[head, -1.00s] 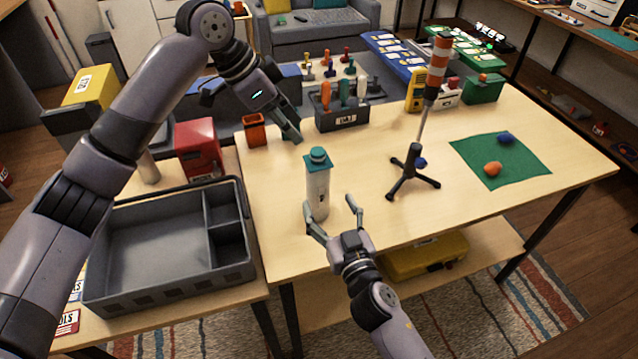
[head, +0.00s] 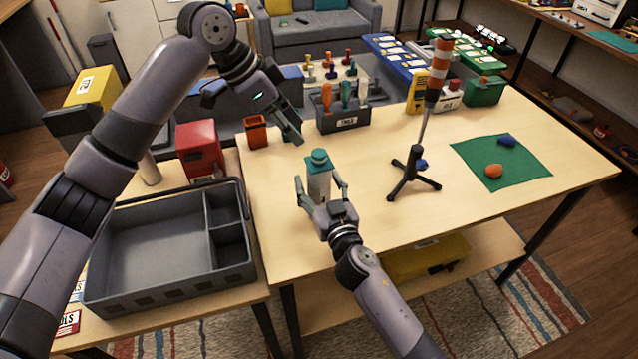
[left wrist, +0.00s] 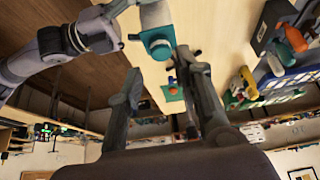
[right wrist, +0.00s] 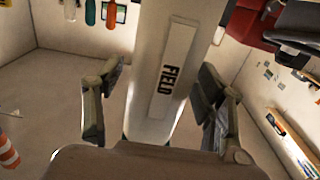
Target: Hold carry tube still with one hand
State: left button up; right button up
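In the right wrist view the fingers are open, with a visible gap on the left of the tube. My left gripper (head: 290,128) is open and empty above the table, behind the tube.
A grey tray (head: 165,285) with compartments is at the left. An orange bin (head: 256,131) and a tool caddy (head: 343,122) stand behind the tube. A black tripod stand (head: 412,175) with a striped top is to its right. A green mat (head: 520,172) lies at the far right.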

aim_at(321, 153)
pick_arm(q)
jog(key=shift+o, duration=0.3)
pick_arm(e)
jog(key=c, duration=1.1)
pick_arm(q)
jog(key=o, duration=0.4)
jog(key=shift+s+d+r+n+y, duration=0.2)
jog(key=shift+d+n+y, duration=0.25)
jog(key=shift+n, duration=0.35)
jog(key=o, duration=0.4)
jog(key=d+n, duration=0.1)
jog(key=n, duration=0.1)
jog(key=s+d+n+y, duration=0.1)
jog(key=n, duration=0.1)
jog(key=d+r+n+t+y, duration=0.1)
jog(key=n, duration=0.1)
jog(key=shift+s+y, duration=0.25)
jog(key=shift+o, duration=0.2)
jog(key=w+f+n, duration=0.1)
jog(key=f+n, duration=0.1)
jog(key=f, duration=0.1)
jog(key=w+d+f+n+t+y, duration=0.1)
jog(key=f+n, duration=0.1)
jog(key=f, duration=0.1)
jog(key=w+f+n+y, duration=0.1)
jog(key=f+n, duration=0.1)
jog(key=f, duration=0.1)
jog(key=shift+w+d+f+n+t, duration=0.3)
jog(key=shift+d+n, duration=0.1)
